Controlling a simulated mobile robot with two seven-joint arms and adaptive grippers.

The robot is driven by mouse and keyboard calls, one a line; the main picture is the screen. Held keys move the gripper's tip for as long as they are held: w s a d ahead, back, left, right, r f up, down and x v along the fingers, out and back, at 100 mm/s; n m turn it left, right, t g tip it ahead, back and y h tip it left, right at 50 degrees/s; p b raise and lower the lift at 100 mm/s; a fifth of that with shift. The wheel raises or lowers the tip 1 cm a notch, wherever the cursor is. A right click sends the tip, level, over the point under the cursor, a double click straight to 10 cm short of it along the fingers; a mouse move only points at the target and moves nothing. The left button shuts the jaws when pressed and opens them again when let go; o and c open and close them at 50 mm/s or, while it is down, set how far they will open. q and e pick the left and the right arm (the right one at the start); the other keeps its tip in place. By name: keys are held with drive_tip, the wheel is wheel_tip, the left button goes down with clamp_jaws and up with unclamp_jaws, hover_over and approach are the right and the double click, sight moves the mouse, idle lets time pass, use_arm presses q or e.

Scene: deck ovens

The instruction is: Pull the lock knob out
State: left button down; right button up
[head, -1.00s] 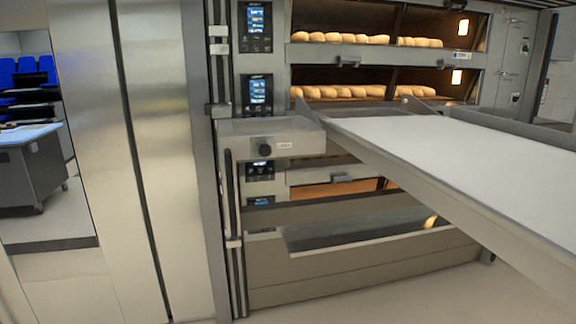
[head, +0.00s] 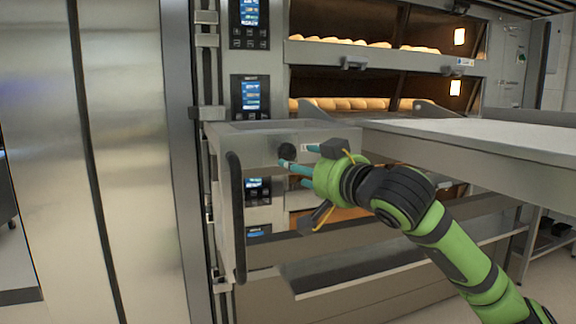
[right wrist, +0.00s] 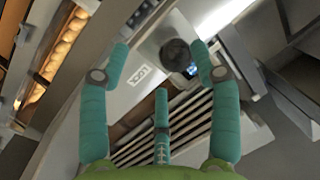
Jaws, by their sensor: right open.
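The lock knob (head: 286,152) is a round black knob on the front face of the grey metal carriage bracket (head: 235,146), beside a small white label. My right gripper (head: 297,158) is at the bracket face with its teal fingers spread close to the knob. In the right wrist view, the knob (right wrist: 175,55) lies between the tips of the two side fingers of the right gripper (right wrist: 160,62), nearer the right one. The gripper is open and holds nothing. I cannot tell whether a finger touches the knob. My left gripper is out of view.
A long white loader bed (head: 480,135) extends to the right of the bracket. A black vertical handle (head: 236,215) is at the bracket's left. Deck ovens with loaves (head: 340,104) and control panels (head: 250,95) stand behind. Steel cabinet doors (head: 110,160) fill the left.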

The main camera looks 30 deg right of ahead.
sight(292, 155)
drive_tip(key=shift+s+a+r, duration=0.35)
drive_tip(key=shift+s+r, duration=0.4)
drive_tip(key=shift+s, duration=0.1)
drive_tip(key=shift+w+r, duration=0.1)
drive_tip(key=shift+r, duration=0.1)
drive_tip(key=w+p, duration=0.2)
drive_tip(key=w, duration=0.4)
drive_tip(key=shift+w+p, duration=0.15)
drive_tip(key=shift+p, duration=0.25)
drive_tip(key=shift+w+d+f, duration=0.1)
drive_tip(key=shift+w, duration=0.25)
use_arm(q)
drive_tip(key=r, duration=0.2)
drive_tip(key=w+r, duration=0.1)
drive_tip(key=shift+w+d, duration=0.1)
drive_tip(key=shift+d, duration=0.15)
